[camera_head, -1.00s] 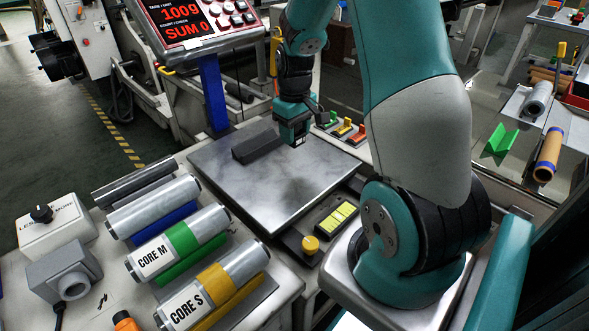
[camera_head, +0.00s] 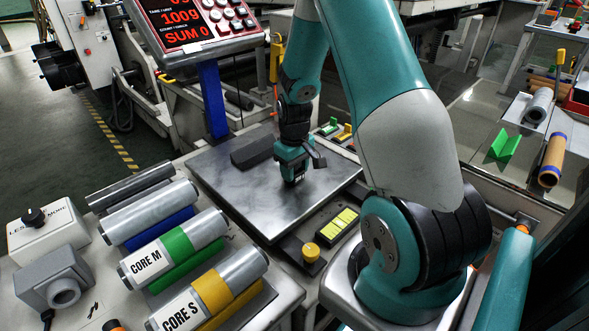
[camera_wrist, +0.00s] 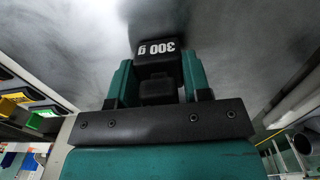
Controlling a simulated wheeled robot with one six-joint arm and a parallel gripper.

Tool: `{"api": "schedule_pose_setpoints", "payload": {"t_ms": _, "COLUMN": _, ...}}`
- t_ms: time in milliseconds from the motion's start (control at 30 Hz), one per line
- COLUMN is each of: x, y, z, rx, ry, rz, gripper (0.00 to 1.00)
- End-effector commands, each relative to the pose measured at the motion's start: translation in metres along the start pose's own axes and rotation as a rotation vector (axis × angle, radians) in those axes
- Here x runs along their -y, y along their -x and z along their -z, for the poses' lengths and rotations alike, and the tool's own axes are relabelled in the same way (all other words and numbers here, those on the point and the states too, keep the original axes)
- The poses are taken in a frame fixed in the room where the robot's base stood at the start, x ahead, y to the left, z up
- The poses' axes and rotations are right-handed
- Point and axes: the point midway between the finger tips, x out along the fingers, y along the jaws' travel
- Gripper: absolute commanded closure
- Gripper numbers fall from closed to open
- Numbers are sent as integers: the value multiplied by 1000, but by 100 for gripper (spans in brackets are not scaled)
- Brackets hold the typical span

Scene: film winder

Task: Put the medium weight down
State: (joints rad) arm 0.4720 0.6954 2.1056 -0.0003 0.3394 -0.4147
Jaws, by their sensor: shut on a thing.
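My gripper (camera_head: 292,176) is low over the middle of the grey metal scale plate (camera_head: 275,212). In the wrist view my gripper (camera_wrist: 157,72) has its two teal fingers closed on the sides of a black weight (camera_wrist: 157,48) marked 300 g, which reads upside down there. The grey plate surface (camera_wrist: 235,45) lies behind the weight. In the head view the gripper hides most or all of the weight. I cannot tell whether the weight touches the plate. The scale display (camera_head: 182,22) shows 100g and SUM 0.
A dark block (camera_head: 253,152) lies on the plate just left of my gripper. Colored trays (camera_head: 341,132) sit beyond the plate's far right edge. Labelled film cores (camera_head: 173,257) lie at the left front. The plate's near part is clear.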

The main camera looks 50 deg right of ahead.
Motion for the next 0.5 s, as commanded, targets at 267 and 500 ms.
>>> {"api": "schedule_pose_setpoints", "payload": {"t_ms": 267, "x": 0, "y": -2, "z": 0, "rx": 0, "ry": 0, "rz": 0, "gripper": 30}}
{"api": "schedule_pose_setpoints", "payload": {"t_ms": 500, "x": 0, "y": 3, "z": 0, "rx": 0, "ry": 0, "rz": 0, "gripper": 30}}
